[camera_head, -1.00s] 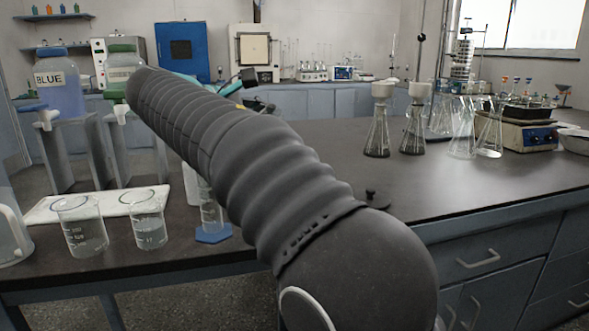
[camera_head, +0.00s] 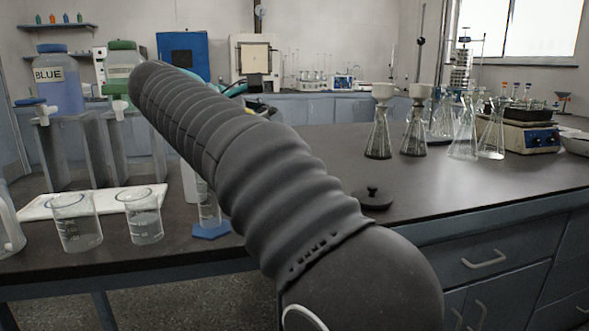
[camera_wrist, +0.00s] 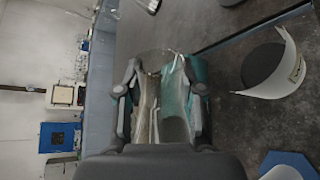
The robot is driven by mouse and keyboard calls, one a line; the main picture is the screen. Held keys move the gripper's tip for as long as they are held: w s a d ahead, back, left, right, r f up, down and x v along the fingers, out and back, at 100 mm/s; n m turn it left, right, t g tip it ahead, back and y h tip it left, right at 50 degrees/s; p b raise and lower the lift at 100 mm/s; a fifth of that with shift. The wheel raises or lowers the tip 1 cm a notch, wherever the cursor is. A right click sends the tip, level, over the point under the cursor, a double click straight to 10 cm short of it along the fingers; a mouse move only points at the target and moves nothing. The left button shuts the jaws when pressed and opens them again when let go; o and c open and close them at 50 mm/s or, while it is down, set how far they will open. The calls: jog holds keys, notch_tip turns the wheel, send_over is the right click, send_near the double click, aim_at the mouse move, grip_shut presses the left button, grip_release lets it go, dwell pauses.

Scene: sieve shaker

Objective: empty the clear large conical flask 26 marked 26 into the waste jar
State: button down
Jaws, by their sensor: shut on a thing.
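In the wrist view my gripper (camera_wrist: 160,80) is shut on a clear glass vessel (camera_wrist: 146,112), which fits large conical flask 26. No number on it is readable, and its contents cannot be made out. A teal shape shows behind and through the glass. An open, pale-walled round vessel (camera_wrist: 296,62) with a dark inside stands to the right in the wrist view, apart from my gripper. It may be the waste jar, but I see no label.
Two beakers (camera_head: 76,228) (camera_head: 145,222) and a blue-footed measuring cylinder (camera_head: 211,231) stand left of my arm. A black knobbed lid (camera_head: 374,200) lies right of it. The front-right bench is clear.

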jog(key=shift+f+b, duration=0.4)
jog(key=shift+b, duration=0.2)
jog(key=shift+s+d+f+m+t+y+b, duration=0.15)
jog(key=shift+f+m+t+y+b, duration=0.4)
jog(key=shift+b, duration=1.5)
jog(key=shift+s+d+r+m+y+p, duration=0.1)
jog(key=shift+d+r+m+p, duration=0.15)
jog(key=shift+r, duration=0.35)
jog(key=shift+s+d+r+m+y+p, duration=0.2)
jog(key=shift+r+m+p, duration=0.1)
jog(key=shift+r, duration=0.35)
jog(key=shift+s+d+r+m+y+p, duration=0.1)
jog(key=shift+d+r+m+p, duration=0.15)
jog(key=shift+r, duration=0.35)
jog(key=shift+f, duration=0.25)
jog(key=shift+d+f+m+y+b, duration=0.1)
jog(key=shift+f+m+y+b, duration=0.3)
jog(key=shift+b, duration=0.65)
jog(key=shift+f+m+t, duration=0.1)
jog(key=shift+m+t, duration=0.15)
jog(key=shift+s+f+b, duration=0.1)
jog(key=shift+f+b, duration=0.25)
jog(key=shift+b, duration=0.25)
jog(key=shift+d+f+m+y+b, duration=0.2)
jog(key=shift+f+m+b, duration=0.3)
jog(key=shift+f+b, duration=0.6)
